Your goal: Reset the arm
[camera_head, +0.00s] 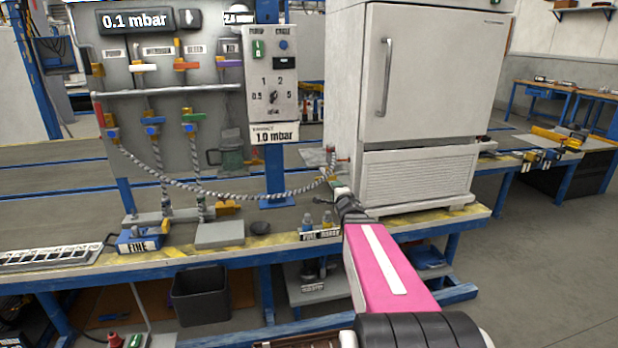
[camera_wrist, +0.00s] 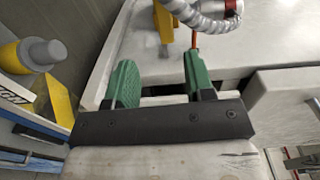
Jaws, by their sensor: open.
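My arm, pink with a white stripe, reaches forward from the bottom of the head view to the bench, beside the white cabinet's lower left corner. My gripper (camera_wrist: 162,78) shows in the wrist view as two green fingers standing apart, with nothing between them. In the head view its end (camera_head: 341,192) is small and partly hidden by the arm. The grey braided hose (camera_head: 235,197) sags from the valve panel to the cabinet's side. In the wrist view the hose (camera_wrist: 210,18) and a yellow part (camera_wrist: 163,22) lie just beyond the fingertips; contact is not clear.
The white cabinet (camera_head: 428,80) stands right of my gripper. The grey valve panel (camera_head: 170,75) and a switch box (camera_head: 272,85) stand at the left. Small bottles (camera_head: 308,222) stand at the bench's front edge. A black bin (camera_head: 200,295) is below. Floor at the right is clear.

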